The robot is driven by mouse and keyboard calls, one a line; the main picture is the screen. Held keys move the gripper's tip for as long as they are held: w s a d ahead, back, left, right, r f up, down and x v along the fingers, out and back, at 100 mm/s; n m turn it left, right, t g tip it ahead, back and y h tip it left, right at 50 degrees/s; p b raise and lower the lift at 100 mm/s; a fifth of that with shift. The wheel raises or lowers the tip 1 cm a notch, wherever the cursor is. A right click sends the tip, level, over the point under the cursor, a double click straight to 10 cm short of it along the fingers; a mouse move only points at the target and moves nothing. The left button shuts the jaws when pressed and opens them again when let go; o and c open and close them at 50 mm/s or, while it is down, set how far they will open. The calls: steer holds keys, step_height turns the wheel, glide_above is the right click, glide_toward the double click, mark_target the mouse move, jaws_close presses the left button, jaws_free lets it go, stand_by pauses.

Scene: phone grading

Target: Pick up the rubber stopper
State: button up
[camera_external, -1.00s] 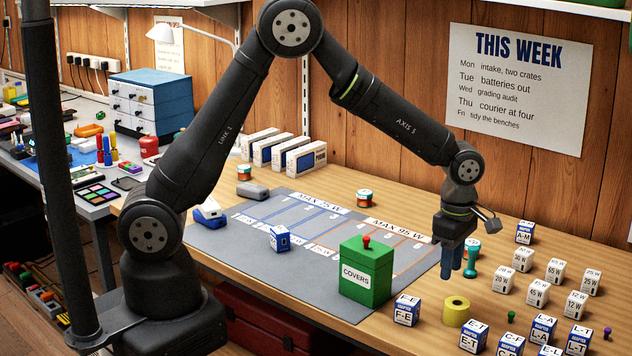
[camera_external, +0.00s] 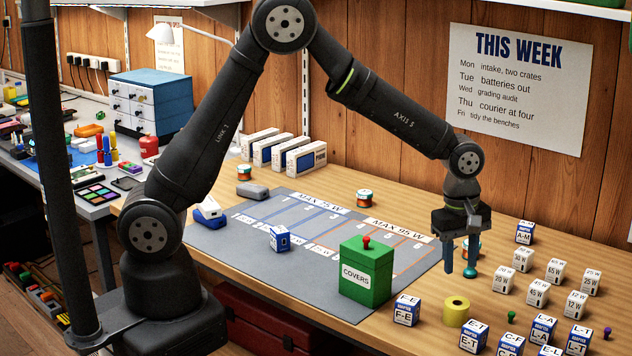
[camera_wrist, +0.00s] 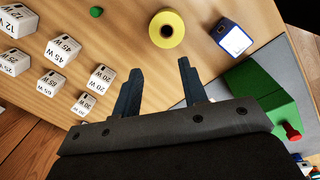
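I cannot tell for sure which thing is the rubber stopper. A teal piece with a rounded foot (camera_external: 470,271) stands on the bench just behind and right of my gripper (camera_external: 461,266), partly hidden by it in the external view. A small green peg (camera_external: 511,316) and a purple peg (camera_external: 607,332) stand further right and nearer the front. The wrist view shows the green peg (camera_wrist: 96,11) at its top, beyond the fingers. There my gripper (camera_wrist: 159,70) is open with nothing between its fingers, pointing down above the wood. The teal piece is not visible in that view.
A yellow roll (camera_external: 455,311) and a blue-white box (camera_external: 406,310) stand in front of my gripper. A green COVERS box (camera_external: 366,272) is to the left on the grey mat (camera_external: 213,240). White and blue cubes (camera_external: 537,293) crowd the right.

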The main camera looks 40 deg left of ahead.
steer(key=d+r+m+h, duration=0.1)
steer(key=d+r+m, duration=0.1)
steer(key=m, duration=0.4)
steer(key=m+t+h, duration=0.2)
steer(key=m, duration=1.6)
glide_toward(511, 312)
steer(key=x, duration=0.8)
steer(key=shift+d+f, duration=0.1)
steer(key=shift+f, duration=0.1)
jaws_close()
